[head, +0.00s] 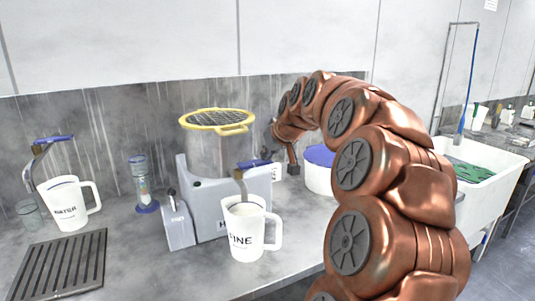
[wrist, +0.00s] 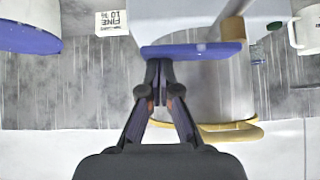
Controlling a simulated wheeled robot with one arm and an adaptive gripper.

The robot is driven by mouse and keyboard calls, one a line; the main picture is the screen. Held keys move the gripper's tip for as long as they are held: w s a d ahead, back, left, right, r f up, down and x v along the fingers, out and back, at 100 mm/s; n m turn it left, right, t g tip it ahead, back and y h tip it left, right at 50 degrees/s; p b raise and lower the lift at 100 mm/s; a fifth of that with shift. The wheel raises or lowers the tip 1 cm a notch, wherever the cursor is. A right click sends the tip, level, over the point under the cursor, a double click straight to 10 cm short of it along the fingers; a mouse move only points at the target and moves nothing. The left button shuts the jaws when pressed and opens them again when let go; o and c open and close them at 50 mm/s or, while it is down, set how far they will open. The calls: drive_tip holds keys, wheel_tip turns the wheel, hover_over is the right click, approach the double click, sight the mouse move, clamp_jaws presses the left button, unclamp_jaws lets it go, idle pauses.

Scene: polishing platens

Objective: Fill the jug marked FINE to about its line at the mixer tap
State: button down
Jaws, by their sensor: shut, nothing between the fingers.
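The white jug marked FINE (head: 241,236) stands upright on the bench under the mixer tap's spout, handle to the right. I cannot make out the level in it or its line. The mixer (head: 228,202) is a grey unit with a steel vessel. Its tap's blue lever (head: 254,164) shows in the head view, and a blue lever (wrist: 190,51) lies just beyond my fingertips in the wrist view. My gripper (wrist: 160,92) is shut and empty, close to this lever; I cannot tell whether they touch. In the head view my arm partly hides it.
A second jug (head: 68,207), seemingly marked WATER, stands under another blue-levered tap (head: 53,140) at left. A slotted drain grate (head: 62,262), a blue-based glass cylinder (head: 142,185) and a blue-lidded white tub (head: 319,176) are nearby. A yellow-rimmed mesh (head: 217,121) tops the vessel. A sink (head: 490,188) is at right.

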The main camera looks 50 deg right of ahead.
sight(271, 162)
drive_tip(key=shift+d+f+y+b, duration=0.15)
drive_tip(key=shift+f+y+b, duration=0.35)
drive_tip(key=shift+f+b, duration=0.2)
drive_tip(key=shift+s+d+f+m+t+y+b, duration=0.1)
drive_tip(key=shift+d+f+m+t+y+b, duration=0.05)
drive_tip(key=shift+f+m+t+y+b, duration=0.55)
drive_tip(key=shift+f, duration=0.1)
drive_tip(key=shift+r, duration=0.85)
